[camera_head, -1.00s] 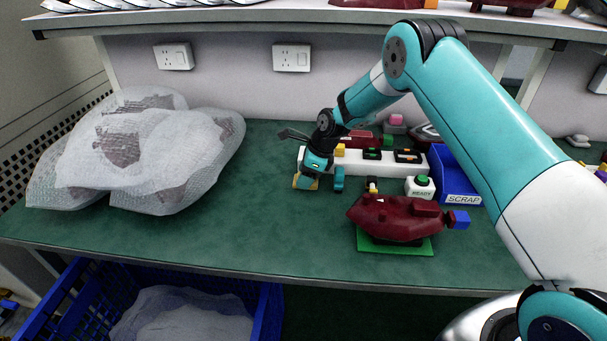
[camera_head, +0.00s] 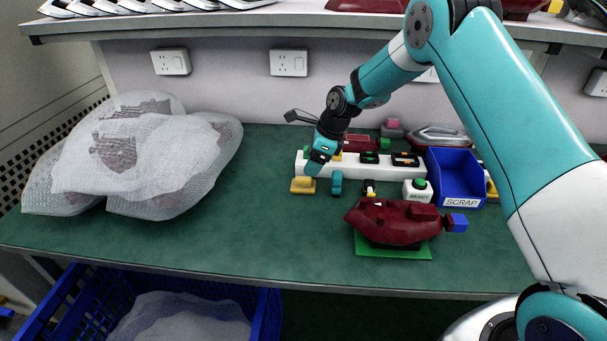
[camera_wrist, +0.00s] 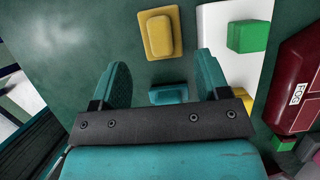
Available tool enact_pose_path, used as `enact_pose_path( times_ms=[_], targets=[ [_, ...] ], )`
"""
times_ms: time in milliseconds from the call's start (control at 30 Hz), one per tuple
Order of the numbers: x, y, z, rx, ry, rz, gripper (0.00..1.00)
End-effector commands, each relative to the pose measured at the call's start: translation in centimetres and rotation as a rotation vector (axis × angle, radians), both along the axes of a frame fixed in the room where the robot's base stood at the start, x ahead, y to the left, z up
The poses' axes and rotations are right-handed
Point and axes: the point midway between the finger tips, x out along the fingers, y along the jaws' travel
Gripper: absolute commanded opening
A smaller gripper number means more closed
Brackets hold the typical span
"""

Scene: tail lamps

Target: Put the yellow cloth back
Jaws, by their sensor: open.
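The yellow cloth (camera_head: 303,185) lies on the green bench mat, beside the left end of the white block rack (camera_head: 365,172). In the wrist view the yellow cloth (camera_wrist: 160,35) is a flat pad with a smaller raised block on top. My gripper (camera_head: 313,168) is open and empty, raised just above and to the right of the cloth. In the wrist view my gripper (camera_wrist: 163,68) has its fingers apart, with the cloth beyond the tips and a small teal block (camera_wrist: 168,95) below between them. The teal block (camera_head: 337,183) stands in front of the rack.
A dark red lamp (camera_head: 392,222) sits on a green mat (camera_head: 375,249). A READY button box (camera_head: 416,191) and a blue SCRAP bin (camera_head: 457,177) stand at right. Wrapped parts (camera_head: 140,155) are heaped at left. The bench between them and the cloth is clear.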

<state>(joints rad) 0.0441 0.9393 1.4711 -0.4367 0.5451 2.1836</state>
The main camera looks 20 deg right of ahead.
Motion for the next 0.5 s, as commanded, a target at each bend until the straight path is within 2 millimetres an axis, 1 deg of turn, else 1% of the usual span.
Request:
enact_pose_path(
  times_ms=[33,100,200,300,367,433,467,500],
  targets=[
    [-0.1,-0.4,1.1,0.0,-0.004,-0.002,0.69],
    [-0.3,-0.9,2.3,0.0,-0.003,-0.001,0.69],
    [-0.5,-1.4,3.6,0.0,-0.002,-0.002,0.69],
    [-0.7,-1.6,4.4,0.0,-0.001,0.003,0.69],
    [-1.0,-1.5,5.1,-0.003,-0.009,0.022,0.69],
    [-1.7,-1.0,6.3,-0.012,-0.031,0.09,0.69],
    [-2.3,-0.6,6.9,-0.019,-0.045,0.136,0.69],
    [-3.2,0.1,8.1,-0.029,-0.071,0.213,0.69]
  ],
)
